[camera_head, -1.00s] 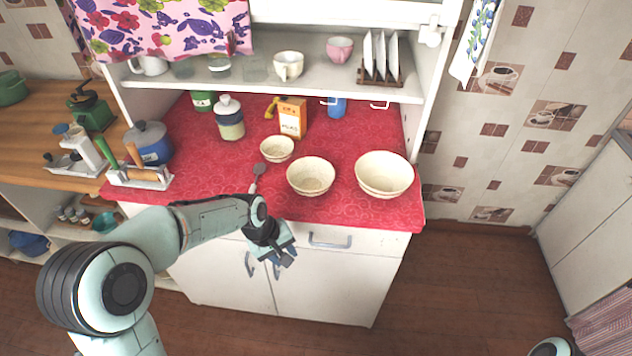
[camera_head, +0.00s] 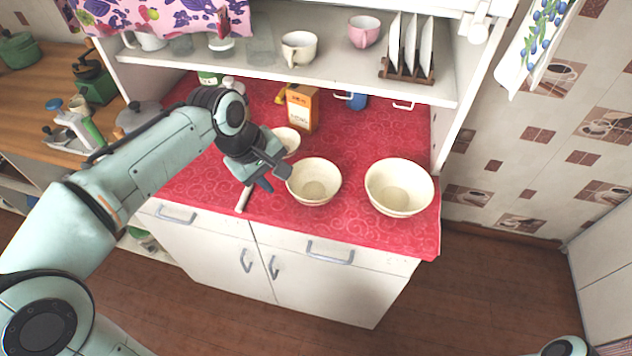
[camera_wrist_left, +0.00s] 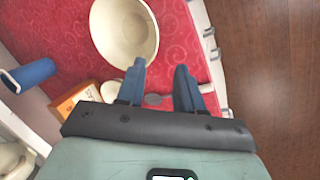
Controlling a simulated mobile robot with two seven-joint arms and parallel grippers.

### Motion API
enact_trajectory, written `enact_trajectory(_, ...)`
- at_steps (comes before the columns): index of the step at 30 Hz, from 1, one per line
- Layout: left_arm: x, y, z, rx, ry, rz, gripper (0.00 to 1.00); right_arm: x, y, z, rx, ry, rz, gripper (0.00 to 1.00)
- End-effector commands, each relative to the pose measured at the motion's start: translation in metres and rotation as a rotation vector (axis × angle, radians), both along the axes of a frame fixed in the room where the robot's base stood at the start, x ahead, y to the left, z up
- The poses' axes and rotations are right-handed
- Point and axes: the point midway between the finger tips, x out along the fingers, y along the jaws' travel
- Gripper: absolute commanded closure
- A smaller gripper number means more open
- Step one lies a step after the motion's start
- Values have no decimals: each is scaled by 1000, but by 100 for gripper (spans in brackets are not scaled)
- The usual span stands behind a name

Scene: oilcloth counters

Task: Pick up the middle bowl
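The middle bowl (camera_head: 314,183) is cream, medium-sized and upright on the red oilcloth counter (camera_head: 340,226), between a small bowl (camera_head: 289,139) and a large bowl (camera_head: 399,190). My left gripper (camera_head: 276,180) is open and empty, just left of the middle bowl's rim and above the counter. In the left wrist view a cream bowl, apparently the middle one (camera_wrist_left: 118,32), lies past the parted fingertips (camera_wrist_left: 159,66); one fingertip overlaps its rim in the picture. I cannot tell whether they touch. The gripper partly hides the small bowl. My right gripper is out of view.
A spatula handle (camera_head: 243,198) shows below the left gripper. A shelf (camera_head: 290,72) with cups and a plate rack overhangs the back. The counter's front is mostly clear.

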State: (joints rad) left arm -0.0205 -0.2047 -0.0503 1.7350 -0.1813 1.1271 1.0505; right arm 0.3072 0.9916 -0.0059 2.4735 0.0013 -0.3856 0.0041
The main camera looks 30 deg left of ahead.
Motion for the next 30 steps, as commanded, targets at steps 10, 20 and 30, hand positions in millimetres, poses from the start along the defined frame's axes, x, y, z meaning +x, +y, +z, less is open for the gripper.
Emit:
enact_trajectory(10, 14, -7, -42, 0, 0, -2, 64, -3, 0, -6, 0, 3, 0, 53)
enact_trajectory(20, 30, -18, -81, -1, 2, -2, 64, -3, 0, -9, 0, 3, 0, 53)
enact_trajectory(30, 33, -19, -89, 0, -1, -1, 64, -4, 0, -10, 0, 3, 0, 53)
